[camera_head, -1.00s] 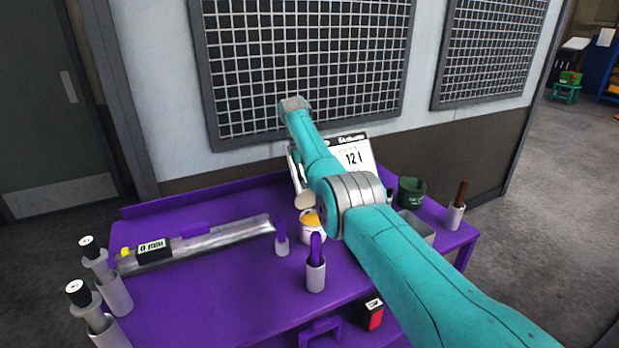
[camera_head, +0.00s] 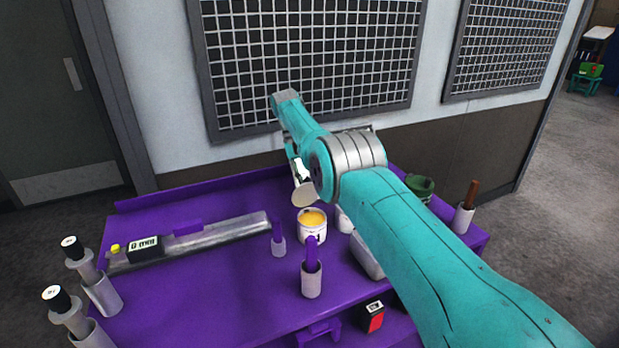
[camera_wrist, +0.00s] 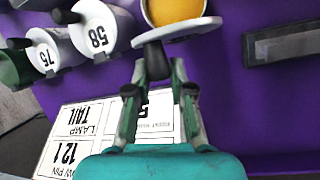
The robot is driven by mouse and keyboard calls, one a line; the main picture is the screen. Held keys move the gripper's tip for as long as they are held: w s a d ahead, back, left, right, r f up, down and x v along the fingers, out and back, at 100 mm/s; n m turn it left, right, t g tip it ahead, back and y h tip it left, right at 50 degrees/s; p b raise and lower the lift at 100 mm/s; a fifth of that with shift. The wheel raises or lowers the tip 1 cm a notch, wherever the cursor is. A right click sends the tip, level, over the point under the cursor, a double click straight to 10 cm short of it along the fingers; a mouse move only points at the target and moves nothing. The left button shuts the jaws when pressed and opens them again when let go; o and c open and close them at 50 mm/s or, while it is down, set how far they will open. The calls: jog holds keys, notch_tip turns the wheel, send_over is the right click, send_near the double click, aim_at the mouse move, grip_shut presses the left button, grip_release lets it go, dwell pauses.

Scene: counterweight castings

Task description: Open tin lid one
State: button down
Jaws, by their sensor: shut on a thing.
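My gripper (camera_wrist: 158,85) is shut on the dark knob of a pale round tin lid (camera_wrist: 185,31). The lid is tilted and off its tin; it also shows in the head view (camera_head: 305,195). The white tin (camera_head: 311,236) stands upright and open on the purple bench, with yellow-orange contents. In the wrist view the contents (camera_wrist: 172,9) show just past the lid's edge. In the head view the lid hangs above and behind the tin, apart from it. The tin's label is too small to read. My arm hides much of the gripper in the head view.
Tins marked 58 (camera_wrist: 95,30) and 75 (camera_wrist: 45,48) stand beside the open tin. A printed card (camera_wrist: 75,140) lies below them in the wrist view. A grey holder with a purple handle (camera_head: 312,278) stands in front. The purple bench (camera_head: 200,290) is clear at front left.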

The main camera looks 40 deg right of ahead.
jog(key=shift+a+f, duration=0.35)
jog(key=shift+f, duration=0.1)
jog(key=c, duration=1)
grip_release()
jog(key=shift+a, duration=0.1)
jog(key=shift+r, duration=0.15)
jog(key=shift+d+r, duration=0.1)
jog(key=shift+d, duration=0.15)
